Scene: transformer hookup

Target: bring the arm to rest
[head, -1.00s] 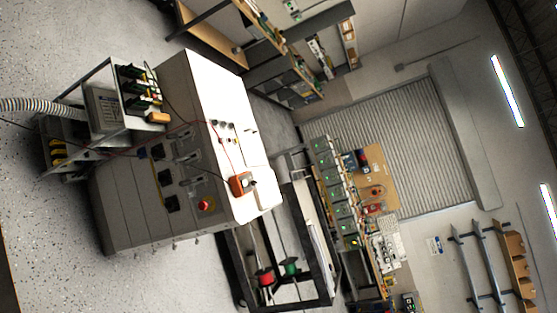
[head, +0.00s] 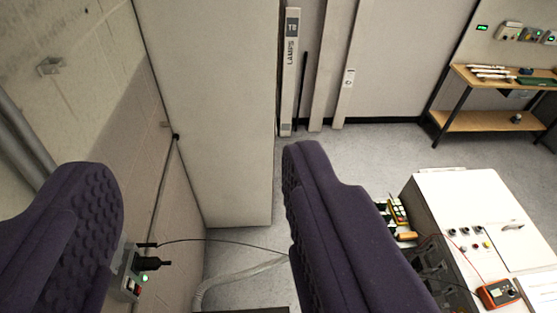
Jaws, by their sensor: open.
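My gripper (head: 204,175) shows in the head view as two dark purple padded fingers. One is at the lower left and the other at the lower centre. They stand wide apart with nothing between their tips. Wall, floor and a tall pale cabinet show through the gap. The right finger hides part of the white bench cabinet (head: 455,205) behind it.
A wall socket box (head: 132,275) with a black plug and a green light is low between the fingers. A black cable and a pale hose (head: 240,279) run right from there. An orange meter (head: 497,293) lies on the white cabinet.

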